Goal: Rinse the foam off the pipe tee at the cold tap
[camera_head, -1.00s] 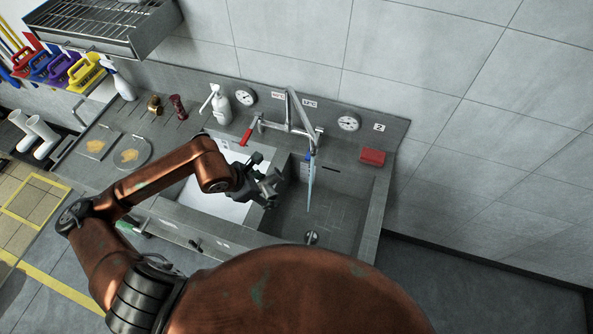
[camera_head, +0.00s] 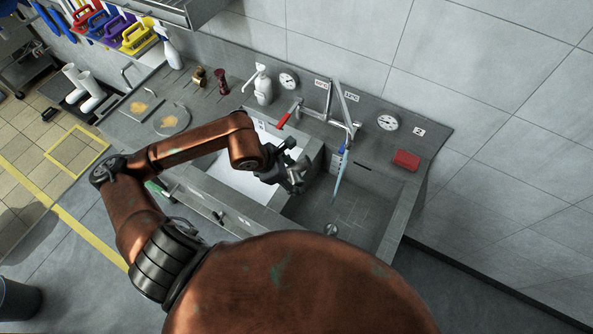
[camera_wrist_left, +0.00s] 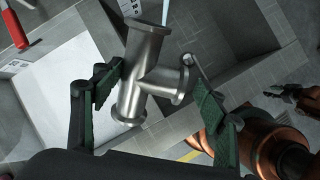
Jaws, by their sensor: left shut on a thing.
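My left gripper (camera_head: 292,176) is over the divider between the two basins. In the left wrist view it is shut on a shiny steel pipe tee (camera_wrist_left: 150,75), which lies tilted between the green-padded fingers. I see no foam on the tee's visible faces; its underside is hidden. The tap (camera_head: 350,128) has a bent spout, a red lever (camera_head: 283,121) and a blue part below its outlet. A thin pale blue strip, which looks like running water (camera_head: 337,182), drops from it into the grey right basin (camera_head: 372,208), apart from the gripper. My right gripper (camera_wrist_left: 285,92) seems to show at the wrist view's right edge.
The left basin (camera_head: 238,178) has a white surface. Two gauges, a white pump bottle (camera_head: 263,86) and a red block (camera_head: 406,160) stand along the back ledge. Two round or flat plates with yellowish residue (camera_head: 171,120) lie at left. The right basin is open around its drain (camera_head: 331,229).

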